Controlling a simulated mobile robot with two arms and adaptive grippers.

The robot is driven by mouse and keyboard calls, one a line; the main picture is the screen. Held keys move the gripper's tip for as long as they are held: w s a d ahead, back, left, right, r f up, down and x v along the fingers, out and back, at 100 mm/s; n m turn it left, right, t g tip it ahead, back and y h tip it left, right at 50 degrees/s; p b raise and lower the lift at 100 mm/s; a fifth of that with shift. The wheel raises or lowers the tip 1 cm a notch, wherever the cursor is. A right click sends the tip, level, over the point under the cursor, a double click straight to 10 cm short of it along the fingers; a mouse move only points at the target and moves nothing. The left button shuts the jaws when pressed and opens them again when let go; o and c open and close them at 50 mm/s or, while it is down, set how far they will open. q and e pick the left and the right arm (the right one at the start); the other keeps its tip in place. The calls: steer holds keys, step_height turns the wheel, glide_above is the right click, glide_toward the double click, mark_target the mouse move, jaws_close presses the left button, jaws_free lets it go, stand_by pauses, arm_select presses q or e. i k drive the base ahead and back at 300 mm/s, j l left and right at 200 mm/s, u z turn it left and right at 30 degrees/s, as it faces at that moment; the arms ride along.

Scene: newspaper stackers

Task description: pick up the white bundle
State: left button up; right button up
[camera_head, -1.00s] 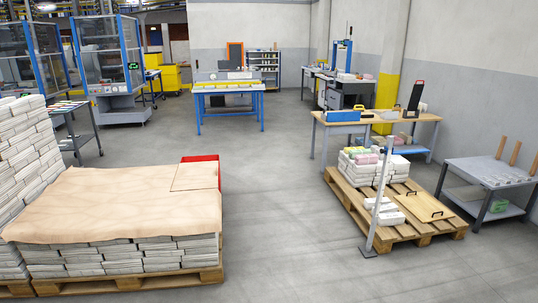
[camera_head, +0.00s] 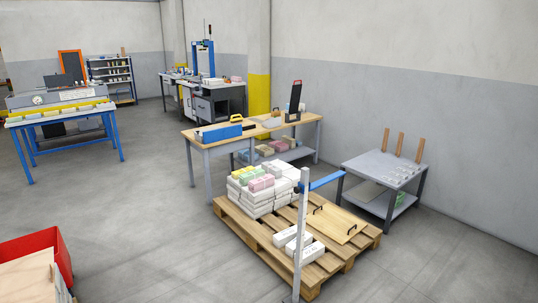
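White bundles (camera_head: 288,237) lie on the front part of a wooden pallet (camera_head: 262,241), just behind a grey upright post. A stack of white bundles (camera_head: 258,204) stands at the back left of the same pallet, with smaller yellow, green and pink bundles (camera_head: 262,183) on top. I cannot tell which white bundle is meant. The post hides part of the front bundles. Neither of my grippers shows in the head view.
The grey post (camera_head: 301,235) with a blue arm stands at the pallet's front edge. A board with black handles (camera_head: 337,223) lies on the pallet's right. A wooden-topped workbench (camera_head: 205,138) and a grey table (camera_head: 370,168) stand behind. A red bin (camera_head: 63,262) is front left; floor between is clear.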

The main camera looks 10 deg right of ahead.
mark_target(312, 252)
steer(key=i+l+z, duration=0.35)
steer(key=i, duration=0.9)
steer(key=i+z, duration=0.35)
steer(key=i, duration=0.95)
